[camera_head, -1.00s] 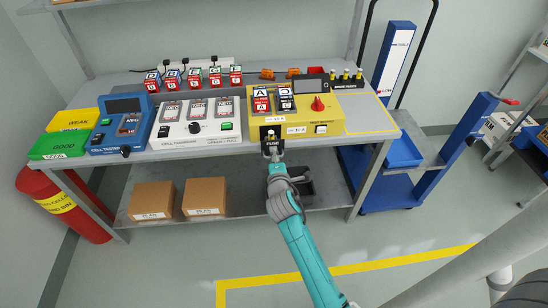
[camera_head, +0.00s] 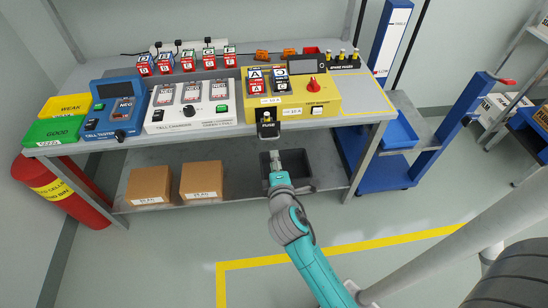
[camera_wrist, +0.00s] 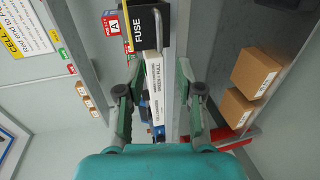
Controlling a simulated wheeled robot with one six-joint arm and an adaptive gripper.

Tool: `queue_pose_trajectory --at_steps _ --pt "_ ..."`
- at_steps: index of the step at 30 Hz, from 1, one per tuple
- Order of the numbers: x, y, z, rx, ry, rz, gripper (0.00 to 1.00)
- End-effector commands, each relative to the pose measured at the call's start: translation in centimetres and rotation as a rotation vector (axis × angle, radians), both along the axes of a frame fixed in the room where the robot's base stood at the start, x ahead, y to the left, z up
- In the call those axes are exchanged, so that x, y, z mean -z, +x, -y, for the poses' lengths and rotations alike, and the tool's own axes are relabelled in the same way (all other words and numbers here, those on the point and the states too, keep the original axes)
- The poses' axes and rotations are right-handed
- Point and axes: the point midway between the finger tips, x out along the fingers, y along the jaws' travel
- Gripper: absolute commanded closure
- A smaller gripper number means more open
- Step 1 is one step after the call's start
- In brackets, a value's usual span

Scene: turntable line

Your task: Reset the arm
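My gripper (camera_head: 275,156) is in front of the bench, below its front edge and apart from it. In the wrist view my gripper (camera_wrist: 158,66) has its two fingers spread, with nothing held between them. The black FUSE holder (camera_head: 268,130) sits on the front of the yellow test station (camera_head: 325,108), just beyond and above the fingertips. The FUSE holder (camera_wrist: 143,32) also shows in the wrist view, above the fingers and apart from them.
The bench carries a white charger (camera_head: 205,121), a blue cell tester (camera_head: 101,130), and green (camera_head: 55,131) and yellow (camera_head: 65,104) bins. Two cardboard boxes (camera_head: 149,185) and a dark bin (camera_head: 298,172) are on the lower shelf. A blue trolley (camera_head: 436,150) stands right. Floor in front is clear.

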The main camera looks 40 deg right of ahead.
Motion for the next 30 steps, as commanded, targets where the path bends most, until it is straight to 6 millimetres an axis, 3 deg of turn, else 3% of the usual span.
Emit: queue_pose_trajectory --at_steps 15,19,23,30 --pt "0.0 0.0 0.0 -0.001 0.0 0.0 0.64" --pt "0.7 -0.8 -0.7 -0.017 0.028 0.006 0.64" --pt "2.5 -3.3 -2.7 -0.063 0.12 0.032 0.64" --pt "5.1 -10.2 -7.6 -0.157 0.386 0.108 0.64"
